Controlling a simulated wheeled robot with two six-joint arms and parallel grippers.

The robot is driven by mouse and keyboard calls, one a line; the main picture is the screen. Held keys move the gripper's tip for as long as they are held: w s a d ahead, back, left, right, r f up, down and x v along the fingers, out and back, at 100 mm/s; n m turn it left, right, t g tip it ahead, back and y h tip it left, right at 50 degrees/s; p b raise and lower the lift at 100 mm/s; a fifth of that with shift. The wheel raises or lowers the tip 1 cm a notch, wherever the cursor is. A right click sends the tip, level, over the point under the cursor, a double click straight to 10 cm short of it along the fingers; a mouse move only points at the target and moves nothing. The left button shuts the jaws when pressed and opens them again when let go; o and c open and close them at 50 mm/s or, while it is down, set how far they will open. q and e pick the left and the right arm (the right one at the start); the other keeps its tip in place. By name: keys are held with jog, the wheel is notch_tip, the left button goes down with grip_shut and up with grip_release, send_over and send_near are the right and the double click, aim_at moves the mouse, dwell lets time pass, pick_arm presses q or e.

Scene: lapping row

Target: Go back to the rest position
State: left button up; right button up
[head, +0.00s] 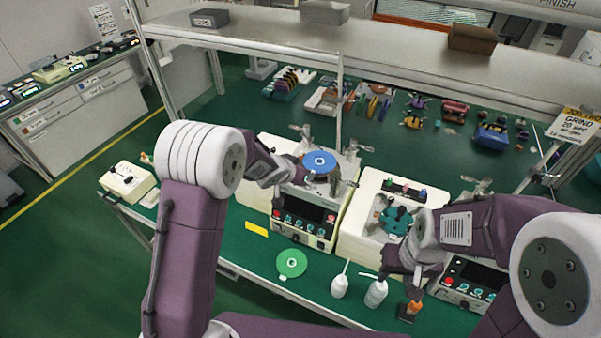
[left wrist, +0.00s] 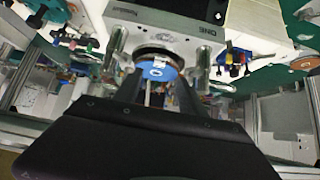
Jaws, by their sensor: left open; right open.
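My left gripper (head: 295,172) reaches in beside the left lapping machine (head: 303,215), close to the blue disc (head: 320,161) on its top. In the left wrist view the left gripper (left wrist: 158,92) has its two dark fingers apart, with the blue disc (left wrist: 158,71) seen beyond the gap; I cannot tell if they touch it. My right gripper (head: 402,270) is open above the bench front, by the white bottles (head: 376,292) and in front of the right machine (head: 355,225) with its teal plate (head: 396,220). The right fingertips are partly hard to make out.
A green disc (head: 291,263) and a yellow label (head: 256,229) lie near the bench's front edge. An orange-topped tool (head: 410,308) stands below my right gripper. A shelf (head: 400,62) spans above the bench. Small tools and parts lie at the back. A side cabinet (head: 85,105) stands at left.

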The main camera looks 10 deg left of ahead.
pick_arm(q)
jog(key=shift+s, duration=0.1)
jog(key=s+a+f+n+y+b, duration=0.3)
jog(key=s+a+f+n+b, duration=0.15)
jog(key=s+a+b, duration=0.55)
jog(key=s+f+g, duration=0.3)
jog(key=s+f, duration=0.1)
jog(key=s, duration=0.5)
jog(key=s+f+g+b, duration=0.1)
jog(key=s+f+g, duration=0.3)
jog(key=s, duration=0.6)
jog(key=shift+d, duration=0.15)
jog(key=shift+m, duration=0.25)
